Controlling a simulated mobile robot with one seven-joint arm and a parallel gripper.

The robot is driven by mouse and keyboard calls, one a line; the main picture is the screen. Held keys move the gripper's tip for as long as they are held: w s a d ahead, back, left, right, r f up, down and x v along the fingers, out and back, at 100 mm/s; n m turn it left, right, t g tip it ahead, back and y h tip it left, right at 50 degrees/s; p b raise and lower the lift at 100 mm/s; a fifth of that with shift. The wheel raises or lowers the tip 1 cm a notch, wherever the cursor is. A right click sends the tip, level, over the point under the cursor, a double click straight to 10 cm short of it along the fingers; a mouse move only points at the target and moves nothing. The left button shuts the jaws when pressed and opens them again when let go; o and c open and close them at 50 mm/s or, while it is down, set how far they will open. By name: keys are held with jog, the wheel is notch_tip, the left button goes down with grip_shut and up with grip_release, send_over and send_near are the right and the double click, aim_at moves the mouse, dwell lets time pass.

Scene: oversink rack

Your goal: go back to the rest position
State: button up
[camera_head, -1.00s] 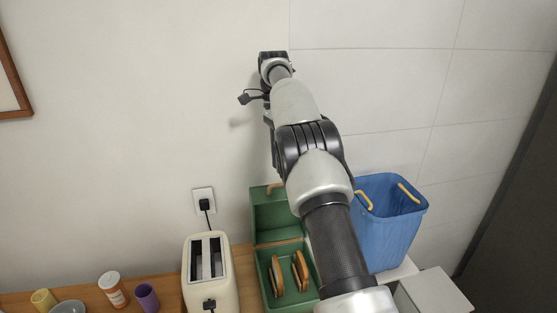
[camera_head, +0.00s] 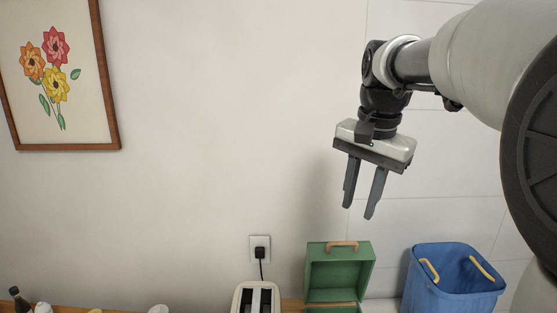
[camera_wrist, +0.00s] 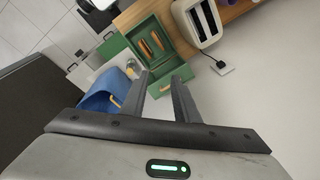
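My gripper (camera_head: 361,193) hangs in the air in the head view, above the green box and in front of the wall. Its two fingers point down and stand apart with nothing between them. In the wrist view my gripper (camera_wrist: 167,82) also shows open and empty. My arm comes in from the right edge of the head view.
An open green box (camera_head: 340,270) stands on the counter; brown-edged items (camera_wrist: 150,45) lie in it. A cream toaster (camera_head: 256,298) is left of it, plugged into a wall outlet (camera_head: 260,248). A blue bin (camera_head: 453,280) stands right. A framed flower picture (camera_head: 60,75) hangs left.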

jog(key=s+a+f+n+t, duration=0.1)
jog(key=s+f+n, duration=0.3)
jog(key=s, duration=0.5)
jog(key=s+f+n+t, duration=0.2)
jog(key=s+f+n, duration=0.2)
jog(key=s, duration=0.6)
jog(key=shift+a+f+t, duration=0.3)
jog(key=shift+a+f, duration=0.05)
jog(key=shift+a, duration=0.05)
